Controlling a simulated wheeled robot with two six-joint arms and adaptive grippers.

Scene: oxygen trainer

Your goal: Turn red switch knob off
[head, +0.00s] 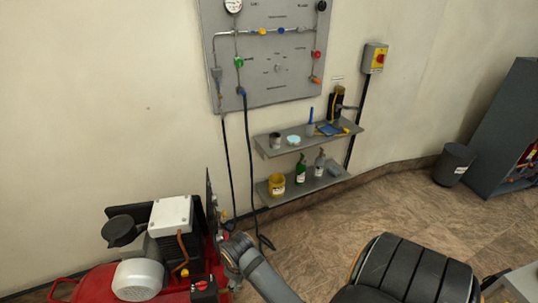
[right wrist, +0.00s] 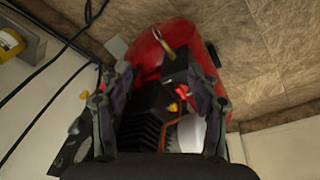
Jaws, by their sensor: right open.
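A small red switch knob (head: 201,286) sits on top of a dark box on the red compressor (head: 72,290), at the bottom left of the head view. It also shows in the right wrist view (right wrist: 183,92), between the spread fingers. My right gripper (right wrist: 162,90) is open and empty, pointing down over the compressor, with no visible contact with the knob. In the head view my right gripper (head: 232,248) is at the compressor's right side, with its fingers partly unclear. My left gripper is not in view.
Yellow knobs (right wrist: 173,107) lie close to the red one. A wall panel (head: 268,90) carries coloured knobs and a gauge. Two shelves (head: 262,151) hold bottles and tools. Hoses hang beside the compressor.

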